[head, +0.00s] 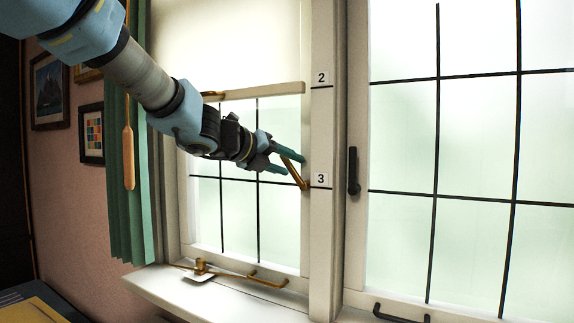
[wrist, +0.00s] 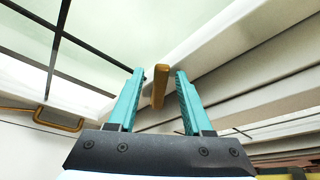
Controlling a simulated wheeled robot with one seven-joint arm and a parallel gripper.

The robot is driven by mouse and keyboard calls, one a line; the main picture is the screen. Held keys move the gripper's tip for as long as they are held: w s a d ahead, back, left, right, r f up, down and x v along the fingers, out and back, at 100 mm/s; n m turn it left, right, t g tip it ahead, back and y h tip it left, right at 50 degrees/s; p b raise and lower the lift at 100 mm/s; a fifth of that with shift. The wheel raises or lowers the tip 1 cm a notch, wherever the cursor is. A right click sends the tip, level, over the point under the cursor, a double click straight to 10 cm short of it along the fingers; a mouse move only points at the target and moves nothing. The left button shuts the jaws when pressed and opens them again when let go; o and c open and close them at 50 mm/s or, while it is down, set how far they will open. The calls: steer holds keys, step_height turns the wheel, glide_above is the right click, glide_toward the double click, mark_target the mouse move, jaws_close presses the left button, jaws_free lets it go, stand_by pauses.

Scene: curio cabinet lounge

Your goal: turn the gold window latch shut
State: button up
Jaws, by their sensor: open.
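The gold window latch (head: 298,178) is on the right edge of the left window's frame, by the label 3. Its handle slants up and left from its pivot. In the wrist view the latch (wrist: 160,84) shows end-on as a gold bar between the fingers. My gripper (head: 295,164) is open around the handle, coming from the left. In the wrist view my gripper (wrist: 158,75) has teal fingers on both sides of the handle, with a visible gap on each side. The fingers partly overlap the handle in the head view.
A black latch (head: 353,172) is on the right window. A gold stay bar (head: 235,274) lies along the sill (head: 180,293), and a black handle (head: 400,314) is at lower right. A blind (head: 240,45) covers the upper left window. A green curtain (head: 125,190) hangs at left.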

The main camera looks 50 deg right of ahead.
steer(key=v, duration=1)
steer(key=shift+a+b, duration=0.3)
steer(key=shift+a, duration=0.05)
